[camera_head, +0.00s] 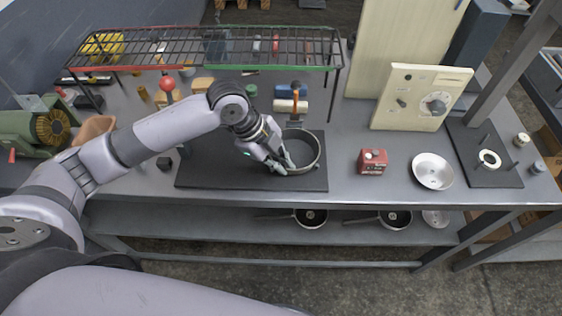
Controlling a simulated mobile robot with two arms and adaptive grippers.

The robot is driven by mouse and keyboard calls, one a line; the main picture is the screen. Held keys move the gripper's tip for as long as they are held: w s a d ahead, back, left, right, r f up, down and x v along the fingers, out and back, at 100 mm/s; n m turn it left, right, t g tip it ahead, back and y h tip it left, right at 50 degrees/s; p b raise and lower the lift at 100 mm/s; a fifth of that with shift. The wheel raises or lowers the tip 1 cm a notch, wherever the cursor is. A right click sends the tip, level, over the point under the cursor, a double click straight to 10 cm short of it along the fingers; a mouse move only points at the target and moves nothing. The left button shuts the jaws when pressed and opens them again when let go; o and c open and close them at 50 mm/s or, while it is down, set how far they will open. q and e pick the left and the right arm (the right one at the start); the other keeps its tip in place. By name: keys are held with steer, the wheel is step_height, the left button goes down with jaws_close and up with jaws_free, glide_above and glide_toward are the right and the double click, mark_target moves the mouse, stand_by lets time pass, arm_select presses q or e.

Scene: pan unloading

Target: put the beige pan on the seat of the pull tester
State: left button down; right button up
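A round pan (312,166) with a grey to beige rim and dark inside rests at the right end of a black mat (215,178) on the bench; I take it for the beige pan. My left gripper (281,164) reaches in from the left, with its fingers at the pan's left rim. Whether they are closed on the rim is too small to tell. At the far right, a dark base plate (507,179) with thin posts and a white ring (489,158) stands beside a tall column; this may be the pull tester and its seat. My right gripper is not in view.
A red box (372,161) and a shallow silver dish (432,171) stand between the pan and the dark plate. A beige panel with a dial (421,97) stands behind. A wire rack (205,48) spans the back left. Pans (310,217) lie on the lower shelf.

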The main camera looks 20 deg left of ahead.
arm_select(q)
steer(key=c, duration=2.2)
jaws_free()
steer(key=shift+f, duration=0.1)
steer(key=shift+c, duration=0.2)
steer(key=o, duration=0.4)
steer(key=shift+o, duration=0.2)
steer(key=b+v, duration=0.1)
steer(key=v, duration=1.1)
